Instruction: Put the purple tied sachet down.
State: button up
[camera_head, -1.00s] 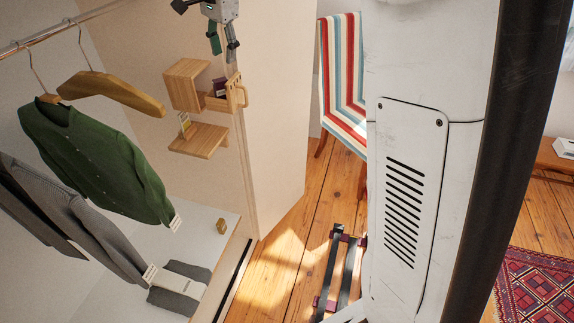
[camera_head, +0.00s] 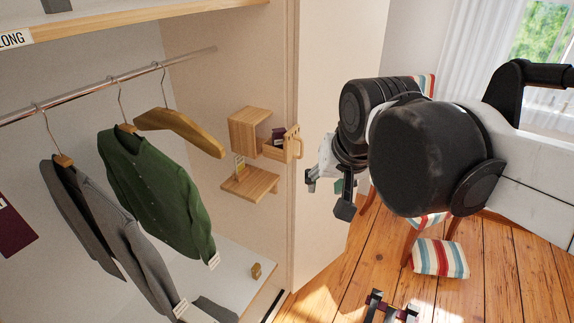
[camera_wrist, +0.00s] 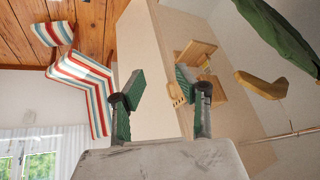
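My gripper (camera_head: 328,192) hangs in front of the wardrobe's open right side, to the right of the small wooden shelves. In the wrist view my gripper (camera_wrist: 160,82) has its two green-padded fingers spread apart with nothing between them. A small dark purple item (camera_head: 278,135) sits in the slim wooden bin (camera_head: 276,153) beside the upper cubby; it may be the sachet, but its tie cannot be made out. In the wrist view the bin's notched wooden front (camera_wrist: 178,92) shows beyond the fingers, and its contents are hidden.
A wooden cubby (camera_head: 247,130) and a lower ledge (camera_head: 250,184) with a small yellowish item (camera_head: 239,167) adjoin the bin. A green cardigan (camera_head: 158,190) and a bare wooden hanger (camera_head: 180,128) hang left. Floor between is mostly clear.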

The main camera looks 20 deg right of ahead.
jog(key=s+f+n+t, duration=0.1)
jog(key=s+f+n, duration=0.1)
jog(key=s+f, duration=0.3)
jog(key=shift+s+f+n, duration=0.35)
jog(key=shift+s+n, duration=0.05)
jog(key=shift+s, duration=0.4)
notch_tip(320, 180, down, 12)
jog(key=b, duration=1.1)
jog(key=shift+r, duration=0.25)
jog(key=shift+r, duration=0.1)
